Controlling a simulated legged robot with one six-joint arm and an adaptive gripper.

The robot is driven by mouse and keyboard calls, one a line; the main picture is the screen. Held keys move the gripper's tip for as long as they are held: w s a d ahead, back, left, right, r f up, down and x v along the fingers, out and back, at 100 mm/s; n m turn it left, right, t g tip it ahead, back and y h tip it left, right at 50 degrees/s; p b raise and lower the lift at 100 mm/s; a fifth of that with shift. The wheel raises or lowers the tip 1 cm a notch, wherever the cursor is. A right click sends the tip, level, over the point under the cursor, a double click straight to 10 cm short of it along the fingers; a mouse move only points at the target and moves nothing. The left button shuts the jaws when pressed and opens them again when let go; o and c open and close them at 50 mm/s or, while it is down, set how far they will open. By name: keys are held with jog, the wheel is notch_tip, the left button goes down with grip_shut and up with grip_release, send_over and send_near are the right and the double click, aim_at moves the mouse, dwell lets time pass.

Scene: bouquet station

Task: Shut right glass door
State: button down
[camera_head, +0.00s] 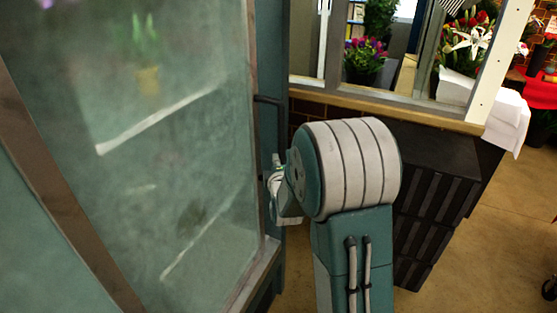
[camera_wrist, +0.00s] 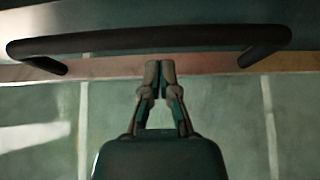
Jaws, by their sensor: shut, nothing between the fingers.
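The fogged glass door (camera_head: 170,140) fills the left of the head view, with shelves and a potted plant dimly showing through. Its dark handle (camera_head: 268,101) stands at the right edge of the glass. In the wrist view the same handle (camera_wrist: 150,42) is a long dark bar crossing the picture, in front of a brownish frame strip. My gripper (camera_wrist: 159,66) is shut and empty, its fingertips beside the bar near its middle. I cannot tell whether they touch the bar or the frame. In the head view my arm hides the fingertips. Whether the door stands ajar is unclear.
A black drawer unit (camera_head: 430,205) stands right of my arm under a wooden ledge (camera_head: 390,112). Flowers (camera_head: 366,55) show behind the window frames. A white cloth (camera_head: 505,115) hangs at the right. The floor (camera_head: 490,260) at lower right is mostly clear.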

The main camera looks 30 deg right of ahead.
jog(key=w+d, duration=0.6)
jog(key=d, duration=0.2)
jog(key=shift+f, duration=0.1)
dwell(0.3)
